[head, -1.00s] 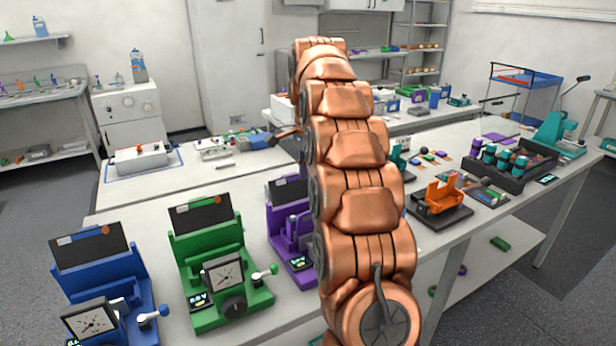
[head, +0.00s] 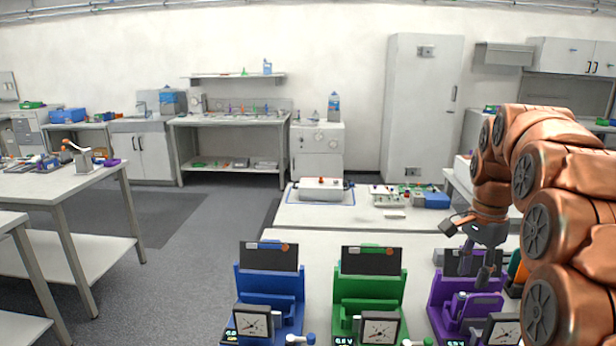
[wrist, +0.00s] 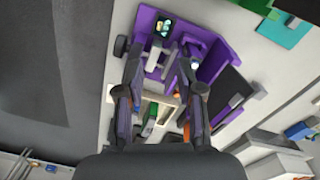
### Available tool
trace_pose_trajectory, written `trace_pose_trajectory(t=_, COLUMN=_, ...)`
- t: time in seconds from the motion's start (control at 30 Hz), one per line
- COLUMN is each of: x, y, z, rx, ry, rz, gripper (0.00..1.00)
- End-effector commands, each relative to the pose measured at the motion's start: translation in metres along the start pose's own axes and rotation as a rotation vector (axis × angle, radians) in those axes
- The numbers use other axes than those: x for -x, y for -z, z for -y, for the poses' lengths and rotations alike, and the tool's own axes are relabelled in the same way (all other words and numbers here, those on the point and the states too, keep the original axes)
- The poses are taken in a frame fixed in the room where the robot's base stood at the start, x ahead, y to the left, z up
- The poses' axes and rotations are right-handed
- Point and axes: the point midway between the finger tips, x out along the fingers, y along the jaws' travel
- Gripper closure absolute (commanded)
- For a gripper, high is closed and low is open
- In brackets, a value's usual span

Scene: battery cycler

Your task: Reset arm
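My arm shows copper-coloured at the right of the head view. It reaches down to my gripper (head: 487,268), which hangs at the purple cycler station (head: 466,308). In the wrist view my gripper (wrist: 162,75) has its two dark fingers spread apart, one on each side of a gap. The purple station (wrist: 215,58) lies below and beyond the fingertips. I see nothing clasped between them. Whether a finger touches the station I cannot tell.
A green station (head: 368,290) and a blue station (head: 270,290) stand to the left on the white bench. A white box (head: 320,190) and a blue bin (head: 437,200) sit behind. Open floor (head: 190,270) lies left of the bench.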

Motion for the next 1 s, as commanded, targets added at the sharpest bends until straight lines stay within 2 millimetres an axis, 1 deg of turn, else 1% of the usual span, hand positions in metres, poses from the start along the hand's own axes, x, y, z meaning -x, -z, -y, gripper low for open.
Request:
trace_pose_trajectory(t=0.03, x=0.000, y=-0.014, z=-0.006, rx=0.052, ry=-0.003, rz=0.002, gripper=0.63)
trace_pose_trajectory(t=0.1, x=-0.003, y=-0.032, z=-0.017, rx=0.125, ry=-0.010, rz=0.006, gripper=0.63)
trace_pose_trajectory(t=0.27, x=-0.011, y=-0.069, z=-0.041, rx=0.294, ry=-0.022, rz=0.014, gripper=0.63)
trace_pose_trajectory(t=0.5, x=-0.030, y=-0.123, z=-0.086, rx=0.543, ry=-0.043, rz=0.029, gripper=0.63)
trace_pose_trajectory(t=0.57, x=-0.035, y=-0.135, z=-0.097, rx=0.604, ry=-0.048, rz=0.034, gripper=0.63)
trace_pose_trajectory(t=0.6, x=-0.040, y=-0.144, z=-0.107, rx=0.645, ry=-0.052, rz=0.038, gripper=0.63)
trace_pose_trajectory(t=0.77, x=-0.057, y=-0.173, z=-0.142, rx=0.805, ry=-0.061, rz=0.048, gripper=0.63)
trace_pose_trajectory(t=1.0, x=-0.091, y=-0.212, z=-0.201, rx=1.038, ry=-0.079, rz=0.071, gripper=0.63)
